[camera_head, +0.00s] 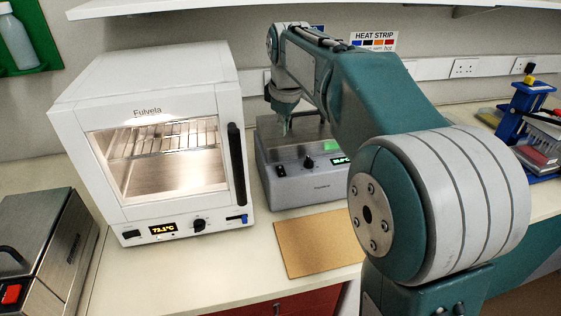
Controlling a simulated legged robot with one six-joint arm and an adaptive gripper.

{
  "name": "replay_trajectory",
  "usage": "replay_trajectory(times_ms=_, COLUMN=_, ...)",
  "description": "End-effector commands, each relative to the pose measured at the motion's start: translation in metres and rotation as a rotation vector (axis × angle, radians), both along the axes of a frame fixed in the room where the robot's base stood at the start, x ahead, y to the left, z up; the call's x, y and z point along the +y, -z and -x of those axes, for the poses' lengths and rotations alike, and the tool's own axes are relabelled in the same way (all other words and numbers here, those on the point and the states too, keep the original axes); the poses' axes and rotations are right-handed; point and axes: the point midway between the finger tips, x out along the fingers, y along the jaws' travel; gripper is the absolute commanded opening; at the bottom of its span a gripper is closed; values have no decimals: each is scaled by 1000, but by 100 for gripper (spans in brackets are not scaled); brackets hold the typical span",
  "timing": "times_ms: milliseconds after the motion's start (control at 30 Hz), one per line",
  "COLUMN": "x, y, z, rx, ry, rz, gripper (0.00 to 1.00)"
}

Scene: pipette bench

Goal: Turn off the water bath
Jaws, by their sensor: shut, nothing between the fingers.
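A grey bench unit (300,190) with a glassy top stands right of the oven. Its front has a black rocker switch (281,171), a black knob (309,162) and a lit green display (341,161), partly hidden by my arm. A steel box (35,235) with a black handle and a red switch (12,293) is cut off at the lower left. I cannot tell for sure which of these two is the water bath. My gripper (285,131) is shut and empty, pointing down above the grey unit's top, apart from its front controls.
A white oven (160,130) with a lit display reading about 73 °C stands between the two units. A brown board (310,243) lies in front of the grey unit. A blue rack (525,105) stands at the right. The bench front is mostly clear.

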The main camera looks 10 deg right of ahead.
Motion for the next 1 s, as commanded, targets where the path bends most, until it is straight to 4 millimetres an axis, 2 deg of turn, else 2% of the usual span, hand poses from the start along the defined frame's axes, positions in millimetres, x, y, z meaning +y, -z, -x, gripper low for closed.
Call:
replay_trajectory(times_ms=600, x=-1, y=-11, z=-15, rx=82, ry=-609, rz=111, gripper=0)
replay_trajectory(times_ms=800, x=-2, y=-13, z=-17, rx=95, ry=-731, rz=128, gripper=0)
replay_trajectory(times_ms=1000, x=-2, y=-13, z=-17, rx=98, ry=-757, rz=131, gripper=0)
